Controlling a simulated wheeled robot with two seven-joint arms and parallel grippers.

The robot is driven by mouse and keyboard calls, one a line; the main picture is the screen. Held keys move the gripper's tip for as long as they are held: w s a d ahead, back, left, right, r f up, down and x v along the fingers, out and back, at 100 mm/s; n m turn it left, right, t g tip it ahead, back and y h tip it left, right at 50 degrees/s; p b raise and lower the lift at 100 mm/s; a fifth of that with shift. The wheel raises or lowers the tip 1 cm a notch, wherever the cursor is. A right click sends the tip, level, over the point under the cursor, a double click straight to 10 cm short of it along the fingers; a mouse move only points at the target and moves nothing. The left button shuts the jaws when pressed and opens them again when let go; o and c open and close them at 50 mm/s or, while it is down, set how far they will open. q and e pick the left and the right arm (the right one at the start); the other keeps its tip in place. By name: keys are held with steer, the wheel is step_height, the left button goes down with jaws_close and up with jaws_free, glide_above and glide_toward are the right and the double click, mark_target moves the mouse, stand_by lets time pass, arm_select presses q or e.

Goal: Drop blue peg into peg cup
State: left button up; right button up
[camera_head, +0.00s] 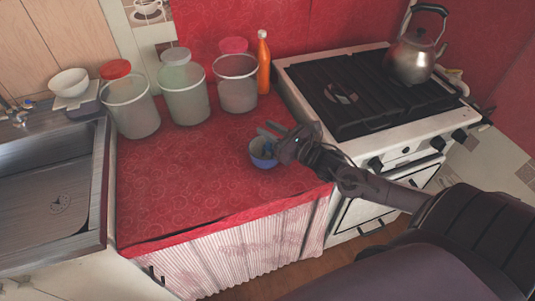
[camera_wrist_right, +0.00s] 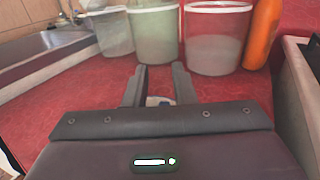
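A small blue cup (camera_head: 262,161) with a pale inside stands on the red counter near its front right. My right gripper (camera_head: 268,133) is above and beside the cup, its fingers over the cup's far right side. In the right wrist view its two fingers (camera_wrist_right: 161,82) stand apart, with nothing clearly gripped between them. A small pale and blue patch (camera_wrist_right: 158,101) shows low between the fingers; it is mostly hidden by the gripper body. I cannot make out the blue peg for certain. My left gripper is not in view.
Several translucent canisters, one of them here (camera_head: 185,95), and an orange bottle (camera_head: 263,65) line the back of the red counter (camera_head: 180,190). A sink (camera_head: 50,190) is at left. A stove (camera_head: 350,90) with a kettle (camera_head: 411,58) is at right. The counter's front left is clear.

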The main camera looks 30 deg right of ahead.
steer(key=shift+o, duration=1.2)
steer(key=shift+s, duration=0.1)
steer(key=v, duration=0.7)
steer(key=shift+s, duration=0.3)
steer(key=shift+d+f, duration=0.1)
steer(key=shift+d, duration=0.05)
